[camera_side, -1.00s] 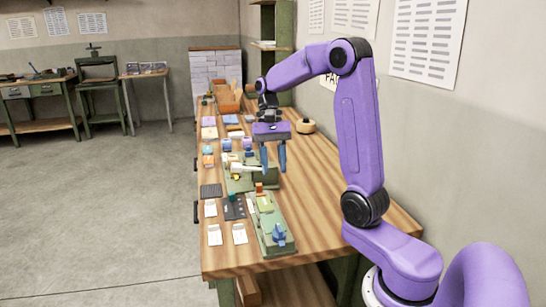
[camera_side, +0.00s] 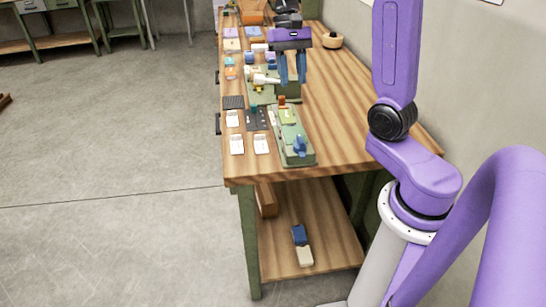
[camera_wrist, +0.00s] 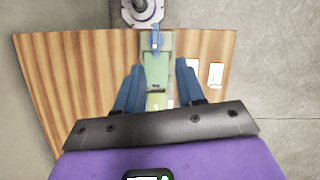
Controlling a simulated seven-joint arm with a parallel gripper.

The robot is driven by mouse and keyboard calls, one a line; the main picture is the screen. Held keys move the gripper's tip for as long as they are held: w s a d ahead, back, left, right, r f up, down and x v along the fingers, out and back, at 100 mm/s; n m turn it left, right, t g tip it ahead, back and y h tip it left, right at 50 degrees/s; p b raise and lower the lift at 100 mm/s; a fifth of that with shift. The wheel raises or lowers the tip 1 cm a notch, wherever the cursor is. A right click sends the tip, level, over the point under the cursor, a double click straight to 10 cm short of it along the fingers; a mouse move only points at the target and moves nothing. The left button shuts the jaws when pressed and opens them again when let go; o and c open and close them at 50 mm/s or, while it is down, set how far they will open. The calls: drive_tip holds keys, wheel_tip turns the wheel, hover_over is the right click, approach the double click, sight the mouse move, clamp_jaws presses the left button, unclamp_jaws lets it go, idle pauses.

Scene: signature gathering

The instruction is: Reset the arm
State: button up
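My gripper (camera_side: 292,78) hangs fingers down above the wooden workbench (camera_side: 345,125), near the green machine (camera_side: 267,82) in the middle of the bench. In the wrist view the two blue fingers of my gripper (camera_wrist: 158,88) stand apart with nothing held between them, so it is open. A second green device (camera_side: 290,130) with a blue part (camera_side: 299,147) lies at the near end of the bench. A long green device also shows beyond and between the fingers in the wrist view (camera_wrist: 156,70).
White cards (camera_side: 236,145) and a dark tray (camera_side: 257,118) lie along the left edge. A round wooden item (camera_side: 332,40) and an orange-brown box (camera_side: 251,14) stand farther back. The bench's right side is largely clear. A blue and cream item (camera_side: 301,245) lies on the lower shelf.

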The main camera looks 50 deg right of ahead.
drive_tip(key=s+a+f+n+t+h, duration=0.1)
drive_tip(key=s+a+f+n+h, duration=0.15)
drive_tip(key=s+a+n, duration=0.65)
drive_tip(key=s+a+f+n+t, duration=0.1)
drive_tip(key=s+a+n, duration=0.1)
drive_tip(key=s+n, duration=0.3)
drive_tip(key=s+a+f+n+t, duration=0.1)
drive_tip(key=s+a+f+n, duration=0.1)
drive_tip(key=s+n, duration=0.3)
drive_tip(key=shift+s+a+f, duration=0.3)
drive_tip(key=shift+s+a, duration=0.15)
drive_tip(key=shift+s, duration=0.65)
